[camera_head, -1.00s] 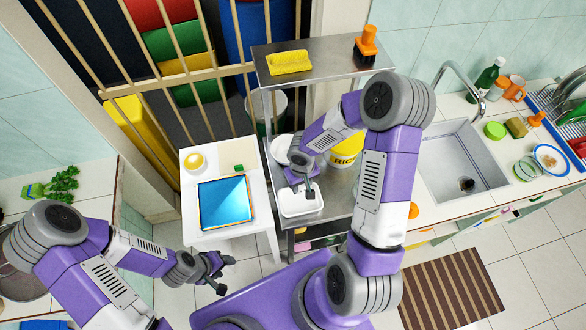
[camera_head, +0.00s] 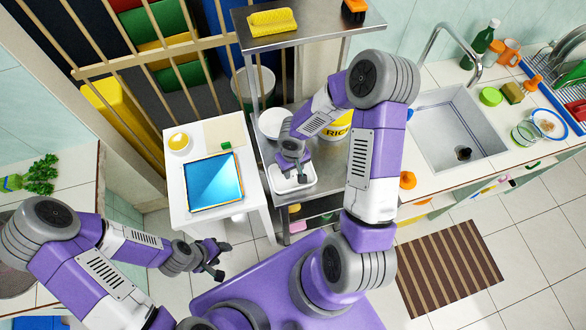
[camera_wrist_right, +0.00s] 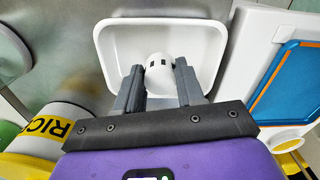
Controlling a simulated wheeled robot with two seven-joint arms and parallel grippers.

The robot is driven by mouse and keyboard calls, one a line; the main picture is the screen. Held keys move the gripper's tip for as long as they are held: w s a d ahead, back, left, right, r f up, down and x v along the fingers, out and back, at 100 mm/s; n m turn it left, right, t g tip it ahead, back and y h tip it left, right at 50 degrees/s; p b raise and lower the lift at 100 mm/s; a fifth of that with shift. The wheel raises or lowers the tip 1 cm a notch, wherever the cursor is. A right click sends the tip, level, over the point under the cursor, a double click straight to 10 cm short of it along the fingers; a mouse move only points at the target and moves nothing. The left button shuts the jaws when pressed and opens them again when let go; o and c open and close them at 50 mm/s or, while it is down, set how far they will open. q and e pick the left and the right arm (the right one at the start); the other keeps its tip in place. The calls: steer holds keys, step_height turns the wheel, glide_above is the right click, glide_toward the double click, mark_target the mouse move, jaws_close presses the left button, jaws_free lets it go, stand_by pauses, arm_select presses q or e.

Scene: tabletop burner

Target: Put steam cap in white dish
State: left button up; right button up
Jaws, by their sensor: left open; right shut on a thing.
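The steam cap (camera_wrist_right: 158,68) is a small white rounded piece with dark square holes. My right gripper (camera_wrist_right: 156,76) is shut on it, with a grey finger on each side. In the right wrist view the cap is over the inside of the white dish (camera_wrist_right: 207,30), a rectangular dish with rounded corners. I cannot tell whether the cap touches the dish floor. In the head view the dish (camera_head: 305,182) stands on the metal shelf, and my right gripper (camera_head: 300,174) reaches down into its outline, hiding the cap. My left gripper (camera_head: 218,262) is open and empty, away from the dish.
A white side table (camera_head: 178,205) with a blue tray (camera_head: 213,182) stands left of the metal shelf. A round white dish (camera_head: 271,124) and a yellow-labelled rice container (camera_head: 337,126) are behind my right gripper. The upper shelf (camera_head: 300,28) overhangs the back.

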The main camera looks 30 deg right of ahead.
steer(key=shift+f+b, duration=0.45)
steer(key=shift+f, duration=0.1)
steer(key=shift+f+b, duration=0.4)
steer(key=shift+b, duration=0.2)
stand_by(0.3)
steer(key=o, duration=1.1)
steer(key=shift+r+p, duration=3.1)
steer(key=shift+r, duration=1.15)
